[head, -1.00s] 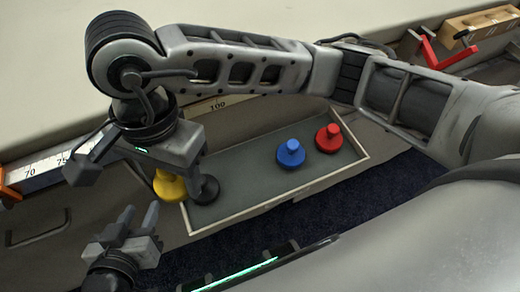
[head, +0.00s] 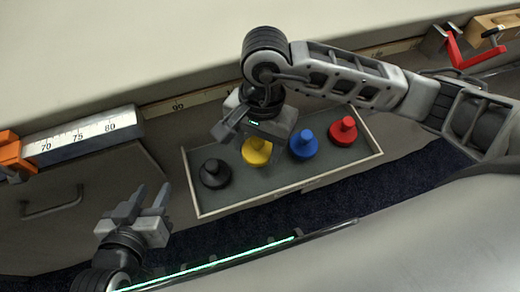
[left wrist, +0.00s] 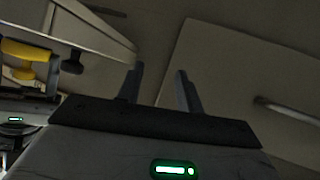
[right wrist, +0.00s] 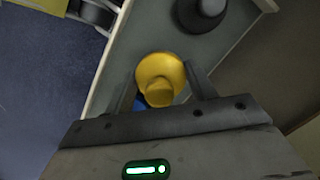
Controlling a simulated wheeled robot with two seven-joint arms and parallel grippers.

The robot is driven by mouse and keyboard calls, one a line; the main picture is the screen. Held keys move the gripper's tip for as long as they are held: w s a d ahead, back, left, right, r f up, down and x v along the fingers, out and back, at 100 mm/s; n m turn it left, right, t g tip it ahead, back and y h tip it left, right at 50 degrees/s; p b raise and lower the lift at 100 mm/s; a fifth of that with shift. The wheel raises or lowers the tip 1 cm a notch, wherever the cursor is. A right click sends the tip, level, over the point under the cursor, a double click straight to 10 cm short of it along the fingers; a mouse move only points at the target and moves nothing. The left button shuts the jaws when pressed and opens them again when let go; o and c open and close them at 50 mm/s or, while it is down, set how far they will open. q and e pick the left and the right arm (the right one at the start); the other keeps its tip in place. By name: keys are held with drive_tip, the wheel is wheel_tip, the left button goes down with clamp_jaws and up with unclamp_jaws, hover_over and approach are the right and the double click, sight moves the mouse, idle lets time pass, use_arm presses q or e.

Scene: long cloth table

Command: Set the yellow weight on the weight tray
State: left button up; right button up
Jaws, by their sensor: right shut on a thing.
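The yellow weight (head: 257,152) is between the jaws of my right gripper (head: 257,138), over the grey weight tray (head: 235,192), between the black weight (head: 214,173) and the blue weight (head: 303,144). In the right wrist view, the yellow weight (right wrist: 160,75) sits between both fingers (right wrist: 162,82), over the tray (right wrist: 225,45). It also shows in the left wrist view (left wrist: 28,50). I cannot tell whether its base touches the tray floor. My left gripper (head: 152,190) is open and empty, left of the tray; its fingers are apart in the left wrist view (left wrist: 160,72).
A red weight (head: 343,131) stands at the tray's right end. A scale bar (head: 85,132) with an orange end piece (head: 10,150) lies at the left. A red bracket (head: 470,55) is at the far right. The tray has a low pale rim.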

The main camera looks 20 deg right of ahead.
sight(260, 153)
use_arm(q)
drive_tip(key=shift+w+r, duration=0.15)
drive_tip(key=shift+r, duration=0.1)
use_arm(e)
drive_tip(key=shift+w+d+f, duration=0.1)
drive_tip(key=shift+d+f, duration=0.05)
drive_tip(key=shift+f, duration=0.8)
drive_tip(key=shift+d+f, duration=0.15)
drive_tip(key=shift+f, duration=0.75)
drive_tip(key=shift+f, duration=0.1)
drive_tip(key=o, duration=1.3)
drive_tip(key=shift+r, duration=0.2)
use_arm(q)
drive_tip(key=shift+p, duration=0.3)
use_arm(e)
drive_tip(key=r, duration=0.4)
drive_tip(key=w+r, duration=0.1)
drive_tip(key=r, duration=0.2)
drive_tip(key=d+r, duration=0.1)
drive_tip(key=r, duration=0.3)
drive_tip(key=shift+w+d+r, duration=0.1)
drive_tip(key=shift+w+r, duration=0.05)
drive_tip(key=shift+r, duration=0.2)
